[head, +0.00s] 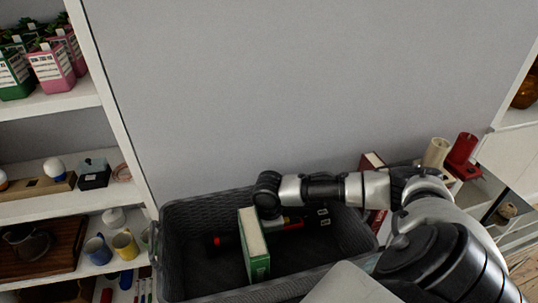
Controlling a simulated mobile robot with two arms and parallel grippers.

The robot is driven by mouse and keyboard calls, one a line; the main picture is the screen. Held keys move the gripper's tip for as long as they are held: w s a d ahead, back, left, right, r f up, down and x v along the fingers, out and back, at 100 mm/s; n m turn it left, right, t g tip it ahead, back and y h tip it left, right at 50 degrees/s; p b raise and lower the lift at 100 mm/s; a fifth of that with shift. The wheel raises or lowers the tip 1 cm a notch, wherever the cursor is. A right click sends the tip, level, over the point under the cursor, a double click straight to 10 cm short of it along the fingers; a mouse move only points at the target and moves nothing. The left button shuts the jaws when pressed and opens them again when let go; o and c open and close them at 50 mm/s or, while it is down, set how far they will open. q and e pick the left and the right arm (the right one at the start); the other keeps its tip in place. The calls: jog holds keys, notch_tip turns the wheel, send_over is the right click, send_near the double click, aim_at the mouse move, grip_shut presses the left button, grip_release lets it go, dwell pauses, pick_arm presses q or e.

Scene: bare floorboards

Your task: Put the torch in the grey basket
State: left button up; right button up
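The grey basket (170,262) is a dark woven box in the lower middle of the head view. Inside it a dark, long thing with red parts, which looks like the torch (290,224), lies behind a green book; its red end (217,240) shows left of the book. My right arm comes in from the right, and its wrist is over the basket. My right gripper (269,213) points down behind the book, close to the torch. Its fingertips are hidden, so I cannot tell whether it grips anything. My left gripper is not in view.
The green book (254,245) stands upright in the basket. White shelves (50,105) on the left hold potted plants and mugs. A red book (373,162), a cream cylinder (436,153) and a red object (462,150) stand to the right. A grey wall is behind.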

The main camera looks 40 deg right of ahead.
jog(key=shift+f, duration=0.1)
jog(key=o, duration=1.1)
notch_tip(320, 180, up, 12)
jog(key=shift+r, duration=0.15)
